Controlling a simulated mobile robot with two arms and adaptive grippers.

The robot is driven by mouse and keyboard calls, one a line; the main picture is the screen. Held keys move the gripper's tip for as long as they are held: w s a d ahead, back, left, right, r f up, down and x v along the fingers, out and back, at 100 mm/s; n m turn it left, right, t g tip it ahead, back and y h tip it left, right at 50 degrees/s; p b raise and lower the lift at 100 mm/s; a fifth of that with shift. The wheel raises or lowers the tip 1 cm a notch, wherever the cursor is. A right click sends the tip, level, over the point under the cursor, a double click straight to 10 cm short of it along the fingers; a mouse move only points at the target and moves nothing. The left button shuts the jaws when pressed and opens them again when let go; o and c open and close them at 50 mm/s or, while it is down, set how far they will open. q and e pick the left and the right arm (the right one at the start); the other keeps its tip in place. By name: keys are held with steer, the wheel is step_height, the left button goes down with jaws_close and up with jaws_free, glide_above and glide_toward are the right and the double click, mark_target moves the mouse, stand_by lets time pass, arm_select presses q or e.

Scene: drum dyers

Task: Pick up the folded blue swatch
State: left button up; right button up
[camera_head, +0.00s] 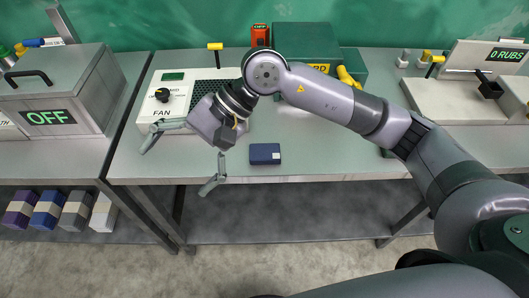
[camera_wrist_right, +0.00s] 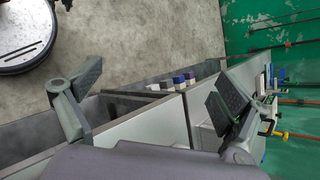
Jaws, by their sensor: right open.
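The folded blue swatch (camera_head: 264,154) is a small dark blue rectangle with a small pale mark. It lies flat on the grey bench near its front edge in the head view. My right gripper (camera_head: 180,163) is open and empty, to the left of the swatch and apart from it, at the bench's front edge by the fan unit. Its spread fingers also show in the right wrist view (camera_wrist_right: 155,103), with nothing between them. I cannot make out the swatch in the wrist view. My left gripper is not in view.
A white fan unit (camera_head: 150,110) stands behind my right gripper. A grey box reading OFF (camera_head: 75,82) is at left. A green case (camera_head: 318,42) stands behind my arm, and a rub tester (camera_head: 445,98) at right. Bare bench (camera_head: 325,160) lies right of the swatch.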

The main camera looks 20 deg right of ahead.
steer(key=w+d+f+n+t+h, duration=0.25)
steer(key=w+d+h, duration=0.35)
steer(key=d, duration=0.4)
steer(key=t+h+p, duration=0.1)
steer(key=h+p, duration=0.3)
steer(key=h, duration=0.1)
glide_above(265, 151)
steer(key=shift+n, duration=0.25)
steer(key=f, duration=0.7)
steer(key=s+f, duration=0.1)
steer(key=f, duration=0.2)
steer(key=shift+d+f, duration=0.1)
steer(key=shift+f, duration=0.1)
steer(key=shift+w+f, duration=0.1)
steer(key=shift+f, duration=0.15)
steer(key=f+p, duration=0.2)
steer(key=f, duration=0.1)
steer(key=f+p, duration=0.1)
steer(key=shift+w+f, duration=0.45)
steer(key=shift+f, duration=0.25)
steer(key=c, duration=1.2)
